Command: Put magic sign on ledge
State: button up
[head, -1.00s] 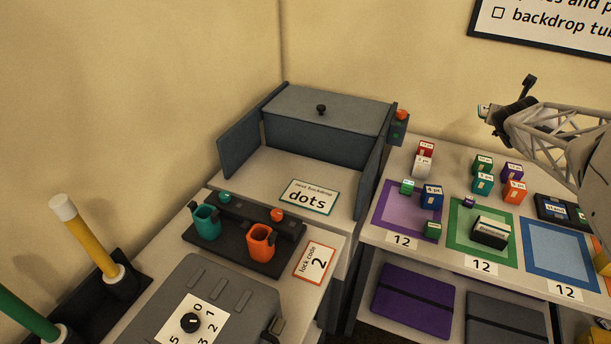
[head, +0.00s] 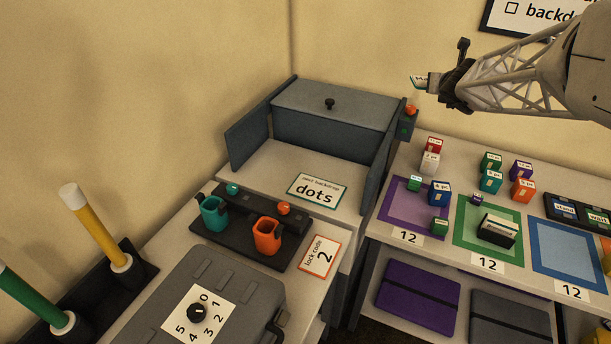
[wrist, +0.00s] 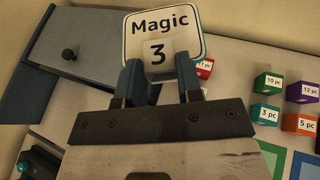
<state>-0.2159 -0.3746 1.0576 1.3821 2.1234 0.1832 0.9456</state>
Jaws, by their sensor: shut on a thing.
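The magic sign (wrist: 188,22) is a white rounded plate reading "Magic" with a "3" below it. In the head view the sign (head: 418,82) is small and seen at an angle, held in the air. My gripper (wrist: 163,82) is shut on its lower part, one blue finger on each side of the "3". In the head view my gripper (head: 432,84) is to the right of and above the grey-blue box (head: 330,132) with a black knob. No surface is labelled as the ledge, so I cannot tell which one it is.
Several small price cubes (head: 439,192) stand on the right table below my arm. The "dots" card (head: 317,190) lies in front of the box. An orange-topped switch post (head: 408,122) stands at the box's right edge. Teal and orange cups (head: 267,236) are nearer.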

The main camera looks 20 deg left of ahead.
jog(key=s+a+n+g+y, duration=0.2)
jog(key=s+a, duration=0.2)
jog(key=a, duration=0.6)
jog(key=s+a+n+g+y, duration=0.1)
jog(key=s+a+n+y, duration=0.2)
jog(key=a, duration=0.7)
jog(key=n+g+y, duration=0.3)
jog(key=n+g, duration=0.1)
jog(key=g, duration=0.1)
send_over(293, 183)
jog(key=f, duration=0.1)
notch_tip(293, 183, down, 20)
jog(key=shift+w+a, duration=0.2)
jog(key=shift+r, duration=0.1)
jog(key=shift+f, duration=3.1)
jog(key=shift+f, duration=0.1)
jog(key=shift+f, duration=1.75)
jog(key=shift+f, duration=0.1)
jog(key=o, duration=0.9)
jog(key=shift+f, duration=0.1)
